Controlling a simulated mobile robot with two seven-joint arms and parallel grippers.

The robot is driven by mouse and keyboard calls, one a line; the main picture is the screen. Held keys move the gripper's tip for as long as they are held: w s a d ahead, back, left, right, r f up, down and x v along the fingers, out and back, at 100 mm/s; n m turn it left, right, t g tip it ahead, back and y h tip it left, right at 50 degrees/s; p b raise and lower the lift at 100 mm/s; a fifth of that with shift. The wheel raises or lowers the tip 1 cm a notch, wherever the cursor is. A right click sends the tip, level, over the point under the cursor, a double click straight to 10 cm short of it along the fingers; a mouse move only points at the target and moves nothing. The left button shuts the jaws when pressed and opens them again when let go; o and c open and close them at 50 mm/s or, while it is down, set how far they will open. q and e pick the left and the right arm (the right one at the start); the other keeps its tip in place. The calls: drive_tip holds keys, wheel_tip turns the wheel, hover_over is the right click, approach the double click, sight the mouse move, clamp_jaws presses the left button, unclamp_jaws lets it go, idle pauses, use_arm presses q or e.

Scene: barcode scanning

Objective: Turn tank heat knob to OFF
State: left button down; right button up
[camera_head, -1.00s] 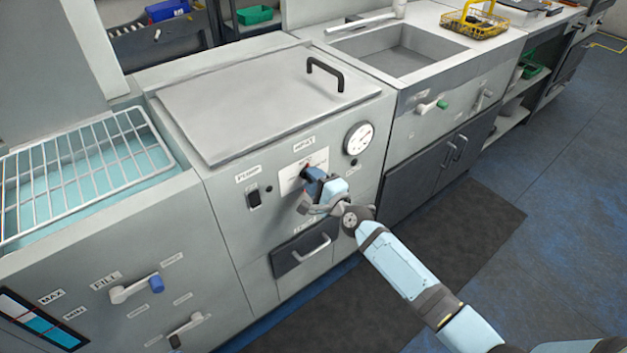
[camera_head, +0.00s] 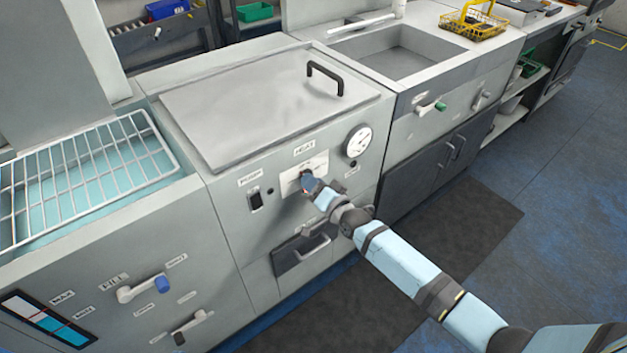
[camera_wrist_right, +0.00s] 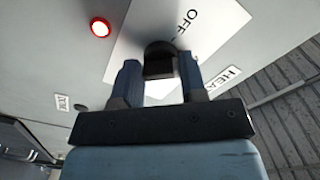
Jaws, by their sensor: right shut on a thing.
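The black tank heat knob (camera_head: 304,174) sits on a white dial plate (camera_head: 318,165) under the HEAT label, on the front of the lidded grey tank. My right gripper (camera_head: 308,182) is at the knob and covers most of it. In the right wrist view the dark knob (camera_wrist_right: 160,58) sits between the two blue fingers of my right gripper (camera_wrist_right: 158,78), which is shut on it. The word OFF (camera_wrist_right: 182,20) is printed on the plate close to the knob. The knob's pointer direction is hard to tell. My left gripper is not in view.
A round gauge (camera_head: 358,141) is right of the dial. A black switch (camera_head: 256,201) under a label is left of it. A dark drawer with a handle (camera_head: 302,250) lies below my right wrist.

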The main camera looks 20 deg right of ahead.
use_arm(q)
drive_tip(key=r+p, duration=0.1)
drive_tip(key=p, duration=0.2)
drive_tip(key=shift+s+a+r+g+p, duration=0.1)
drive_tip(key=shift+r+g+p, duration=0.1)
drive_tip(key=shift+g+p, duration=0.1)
use_arm(e)
drive_tip(key=n, duration=0.9)
drive_tip(key=shift+d+f+n, duration=0.1)
drive_tip(key=shift+d+n, duration=0.05)
drive_tip(key=shift+n, duration=0.25)
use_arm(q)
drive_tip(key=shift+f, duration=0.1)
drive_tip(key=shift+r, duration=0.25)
use_arm(e)
drive_tip(key=o, duration=0.9)
use_arm(q)
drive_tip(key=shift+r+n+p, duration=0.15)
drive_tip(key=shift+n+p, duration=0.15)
drive_tip(key=shift+p, duration=0.3)
use_arm(e)
drive_tip(key=v, duration=1.3)
drive_tip(key=shift+s+d, duration=0.1)
drive_tip(key=shift+s, duration=0.25)
